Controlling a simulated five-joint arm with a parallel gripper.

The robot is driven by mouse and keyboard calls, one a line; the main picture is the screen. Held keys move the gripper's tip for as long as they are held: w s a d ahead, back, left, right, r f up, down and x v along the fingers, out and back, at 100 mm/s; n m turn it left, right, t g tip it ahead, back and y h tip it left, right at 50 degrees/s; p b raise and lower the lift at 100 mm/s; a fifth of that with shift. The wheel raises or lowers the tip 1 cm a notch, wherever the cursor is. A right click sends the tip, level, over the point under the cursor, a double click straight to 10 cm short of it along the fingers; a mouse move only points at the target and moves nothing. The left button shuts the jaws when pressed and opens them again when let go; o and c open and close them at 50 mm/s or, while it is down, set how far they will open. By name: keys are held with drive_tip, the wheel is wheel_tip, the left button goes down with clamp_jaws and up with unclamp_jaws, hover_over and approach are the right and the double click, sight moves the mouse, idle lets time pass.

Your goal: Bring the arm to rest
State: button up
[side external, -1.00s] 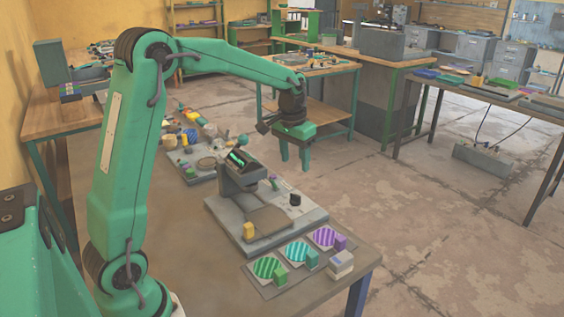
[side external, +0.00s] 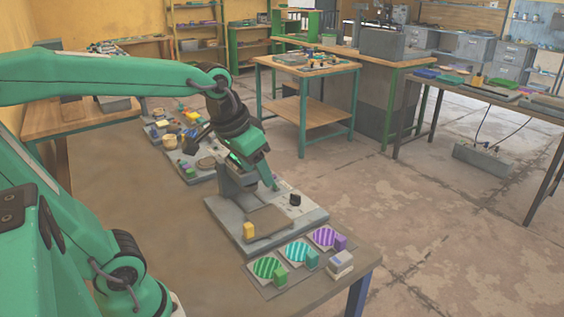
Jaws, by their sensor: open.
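My arm reaches in from the left, bent over the work table. My green gripper (side external: 262,168) hangs, tilted, over the grey press (side external: 238,183), in front of part of its top. One finger shows, pointing down beside the press; the other is hard to make out. I see nothing held in it. I cannot tell whether the finger touches the press.
The press stands on a grey base plate (side external: 222,215) with a yellow block (side external: 249,231) and a black knob (side external: 295,200). Green (side external: 266,268), teal (side external: 295,253) and purple (side external: 324,237) striped discs lie in front. Several small parts (side external: 180,135) lie behind.

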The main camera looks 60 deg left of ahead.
drive_tip(key=s+d+f+t, duration=0.1)
drive_tip(key=s+d+f, duration=0.1)
drive_tip(key=s, duration=0.4)
drive_tip(key=shift+s+m, duration=0.3)
drive_tip(key=shift+s, duration=0.1)
